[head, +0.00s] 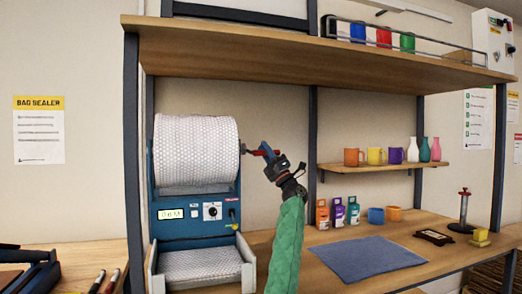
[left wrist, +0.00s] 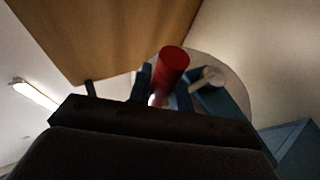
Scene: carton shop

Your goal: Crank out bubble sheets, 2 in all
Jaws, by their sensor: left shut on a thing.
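The bubble-wrap roll (head: 197,150) sits on a blue dispenser (head: 190,226) with a small display and a knob. Its crank has a red handle (head: 258,153) at the right end of the roll. My left gripper (head: 268,152) is shut on this handle; in the left wrist view the red handle (left wrist: 172,66) stands between the fingers (left wrist: 163,92). Bubble material (head: 200,264) lies in the tray (head: 249,273) below the dispenser; I cannot tell how many sheets. My right gripper is not in view.
A wooden shelf (head: 300,45) runs above the roll. On the bench to the right are a blue cloth (head: 367,259), small boxes (head: 338,213), cups (head: 376,216) and a dark item (head: 434,237). Mugs and bottles stand on a small shelf (head: 385,168). Pens (head: 112,281) lie at lower left.

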